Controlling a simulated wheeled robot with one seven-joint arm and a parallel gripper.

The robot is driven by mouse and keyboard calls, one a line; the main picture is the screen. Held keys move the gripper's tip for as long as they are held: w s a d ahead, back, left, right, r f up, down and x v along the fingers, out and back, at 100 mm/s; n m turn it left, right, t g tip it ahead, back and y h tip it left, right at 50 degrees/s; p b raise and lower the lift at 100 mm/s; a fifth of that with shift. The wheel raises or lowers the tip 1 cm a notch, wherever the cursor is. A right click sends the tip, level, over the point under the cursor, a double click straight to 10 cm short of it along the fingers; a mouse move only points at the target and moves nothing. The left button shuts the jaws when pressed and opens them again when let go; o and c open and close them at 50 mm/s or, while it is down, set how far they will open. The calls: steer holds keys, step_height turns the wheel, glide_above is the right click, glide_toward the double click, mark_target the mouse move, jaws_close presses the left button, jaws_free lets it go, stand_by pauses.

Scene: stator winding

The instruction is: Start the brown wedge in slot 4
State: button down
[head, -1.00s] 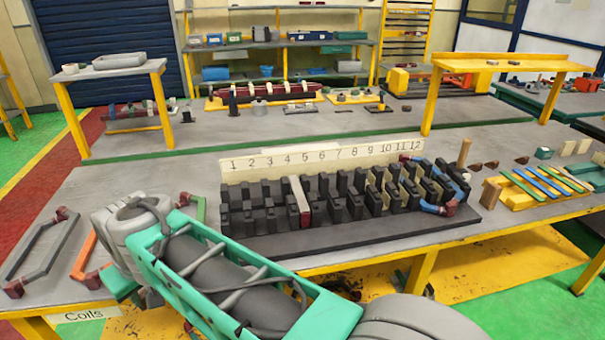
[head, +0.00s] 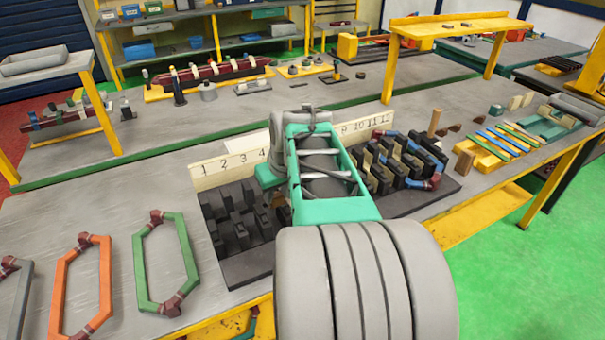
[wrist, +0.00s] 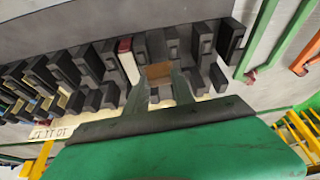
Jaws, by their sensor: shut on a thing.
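The black slotted stator block (head: 245,268) stands on the bench, with its numbered strip (head: 225,166) behind it. In the head view my arm covers the middle numbers and slots, and hides my gripper. In the wrist view my gripper (wrist: 158,84) is shut on the brown wedge (wrist: 158,71), among the black teeth (wrist: 185,92). A pale strip with a red end (wrist: 128,62) lies in a slot just left of the wedge there. Whether the wedge has entered slot 4 or is above it, I cannot tell.
Green (head: 165,262) and orange (head: 80,285) coils lie on the bench left of the block. Blue-and-red coils (head: 420,181) fill slots at its right end. Brown wedges (head: 463,131) and a yellow rack of coloured strips (head: 490,150) lie farther right.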

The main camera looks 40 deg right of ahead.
steer(key=s+d, duration=0.3)
steer(key=d, duration=0.3)
steer(key=shift+m, duration=0.4)
steer(key=shift+f+b, duration=2.1)
steer(key=shift+f, duration=0.85)
steer(key=shift+f, duration=0.15)
steer(key=shift+w+d, duration=0.15)
steer(key=shift+w, duration=0.5)
steer(key=c, duration=1)
jaws_free()
